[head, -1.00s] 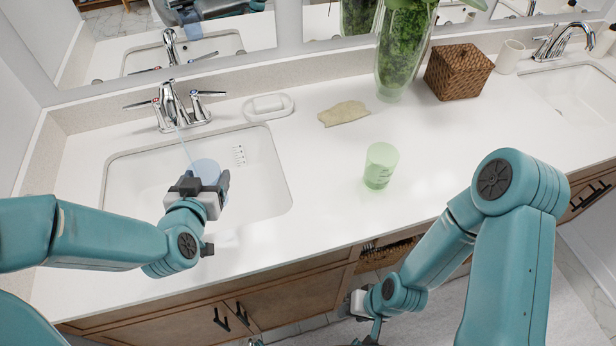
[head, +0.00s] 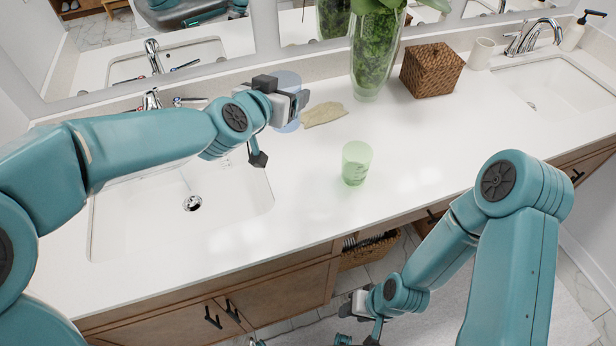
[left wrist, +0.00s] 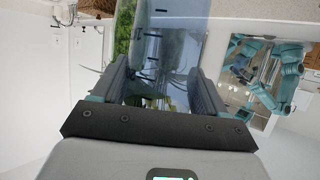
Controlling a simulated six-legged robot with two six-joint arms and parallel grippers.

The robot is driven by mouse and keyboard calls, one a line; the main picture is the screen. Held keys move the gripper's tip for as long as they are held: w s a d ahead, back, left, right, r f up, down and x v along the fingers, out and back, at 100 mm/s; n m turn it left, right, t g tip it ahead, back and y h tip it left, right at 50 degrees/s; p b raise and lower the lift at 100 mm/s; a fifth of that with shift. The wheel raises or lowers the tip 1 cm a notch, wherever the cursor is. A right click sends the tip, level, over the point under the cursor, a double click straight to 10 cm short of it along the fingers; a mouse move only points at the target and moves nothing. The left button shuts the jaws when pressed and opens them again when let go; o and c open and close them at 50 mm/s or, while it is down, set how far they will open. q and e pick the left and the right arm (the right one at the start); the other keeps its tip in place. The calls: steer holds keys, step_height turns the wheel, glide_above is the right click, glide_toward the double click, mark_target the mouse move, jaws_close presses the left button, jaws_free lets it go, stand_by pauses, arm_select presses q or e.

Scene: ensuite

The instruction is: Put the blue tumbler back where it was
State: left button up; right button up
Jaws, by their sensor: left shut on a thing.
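The blue tumbler (head: 287,80) is see-through and held in my left gripper (head: 298,103), above the counter at the back, left of the tan cloth. The gripper and arm hide part of it. In the left wrist view the tumbler (left wrist: 172,45) stands between the two fingers, with dark marks on its wall. A green see-through tumbler (head: 356,164) stands upright on the white counter (head: 420,150), right of the left sink. My right gripper (head: 358,306) is low in front of the cabinet; its fingers are too unclear to read.
The left sink (head: 240,190) is under my left arm, and its faucet (head: 151,100) is partly hidden. A tan cloth (head: 323,114), a plant vase (head: 372,65), a wicker box (head: 431,70) and a white cup (head: 481,53) stand along the back. The counter right of the green tumbler is clear.

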mark_target(299, 126)
arm_select(q)
steer(key=shift+s+d+r+h, duration=0.15)
steer(key=shift+d+r, duration=0.15)
steer(key=shift+d, duration=0.15)
steer(key=shift+s+d+r+h, duration=0.15)
steer(key=shift+d+r, duration=0.15)
steer(key=shift+d, duration=0.15)
steer(key=shift+d+m, duration=0.25)
steer(key=shift+m, duration=0.05)
steer(key=f+b, duration=0.1)
steer(key=f, duration=0.1)
steer(key=f+b, duration=0.4)
steer(key=shift+s+d+f, duration=0.15)
steer(key=shift+d+f, duration=0.1)
step_height(299, 126, down, 14)
steer(key=b, duration=0.3)
steer(key=shift+r, duration=0.25)
steer(key=shift+a+r, duration=0.1)
